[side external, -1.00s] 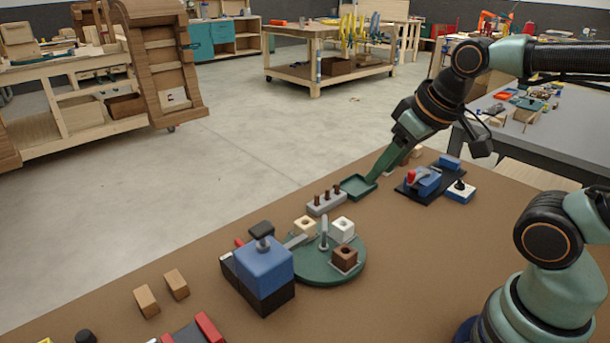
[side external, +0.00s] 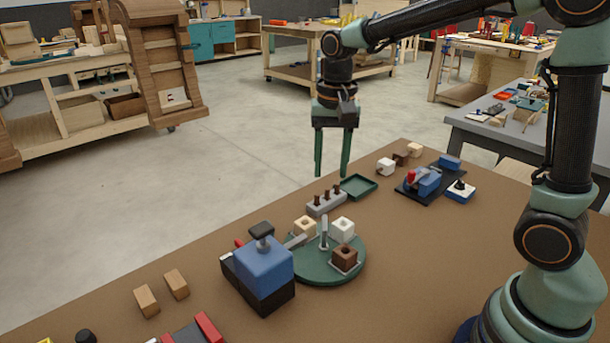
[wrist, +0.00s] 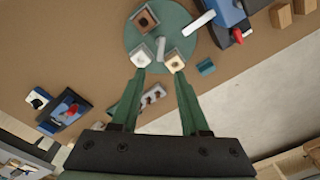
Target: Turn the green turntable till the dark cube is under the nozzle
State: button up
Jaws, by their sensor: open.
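The green turntable (side external: 322,270) lies on the brown table beside a blue and black machine (side external: 264,265), whose grey nozzle arm (side external: 297,241) reaches over the disc's left edge. The dark brown cube (side external: 344,256) sits on the disc's right front side, away from the nozzle. A cream cube (side external: 305,226) is at the back left, nearest the nozzle, and a white cube (side external: 343,229) at the back right. A grey post (side external: 324,235) stands at the middle. My gripper (side external: 331,174) is open and empty, pointing down above the table's far side. The wrist view also shows the turntable (wrist: 135,36) beyond the fingers.
A grey block with brown pegs (side external: 326,202) and a green tray (side external: 358,187) lie behind the turntable. A blue fixture with a red part (side external: 424,181) and several small cubes are at the right. Two wooden blocks (side external: 162,292) lie at the left.

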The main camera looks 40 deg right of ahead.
aim_at(325, 222)
jog(key=shift+m, duration=0.3)
jog(key=f, duration=1.3)
jog(key=shift+w+a, duration=0.1)
jog(key=shift+w, duration=0.3)
grip_shut()
dwell(0.6)
